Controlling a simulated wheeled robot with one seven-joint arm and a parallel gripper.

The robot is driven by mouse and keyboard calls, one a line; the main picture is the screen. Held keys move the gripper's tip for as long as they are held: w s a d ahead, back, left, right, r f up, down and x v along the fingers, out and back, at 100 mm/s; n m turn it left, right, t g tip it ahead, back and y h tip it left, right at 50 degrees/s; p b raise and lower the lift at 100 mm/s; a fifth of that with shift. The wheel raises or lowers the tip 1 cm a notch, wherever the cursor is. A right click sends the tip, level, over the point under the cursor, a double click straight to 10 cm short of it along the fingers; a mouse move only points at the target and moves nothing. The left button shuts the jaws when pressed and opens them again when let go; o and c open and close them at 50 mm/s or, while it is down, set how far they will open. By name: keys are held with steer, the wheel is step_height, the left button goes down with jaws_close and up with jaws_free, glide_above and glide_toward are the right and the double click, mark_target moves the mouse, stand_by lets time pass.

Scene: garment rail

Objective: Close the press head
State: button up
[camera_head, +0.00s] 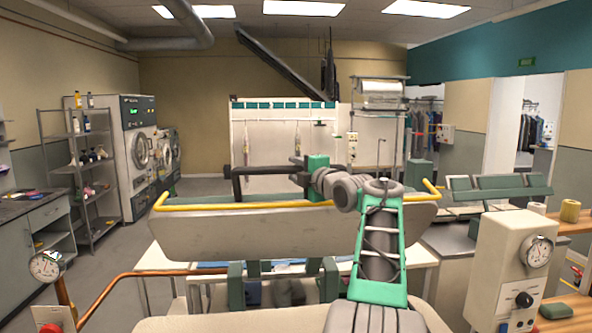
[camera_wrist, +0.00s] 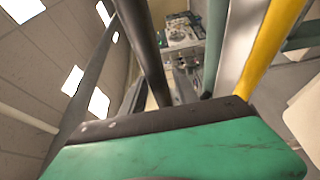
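The press head (camera_head: 290,232) is a large pale board, raised and tilted open above the cream lower bed (camera_head: 240,324). A yellow handle rail (camera_head: 250,206) runs along its top edge, with bent ends at left and right. My green and grey arm reaches up in front of the head, and my gripper (camera_head: 305,172) is behind and above the rail, near dark bars. In the wrist view the yellow rail (camera_wrist: 268,45) passes at upper right, apart from the green gripper body. The fingertips cannot be made out clearly, and no grip on the rail shows.
A control box (camera_head: 511,265) with a gauge stands at the right. A copper pipe (camera_head: 150,274) and another gauge (camera_head: 45,267) are at the lower left. A dark bar (camera_wrist: 146,50) runs close to my gripper in the wrist view. Open floor lies at the left.

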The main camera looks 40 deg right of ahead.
jaws_close()
stand_by(1.1)
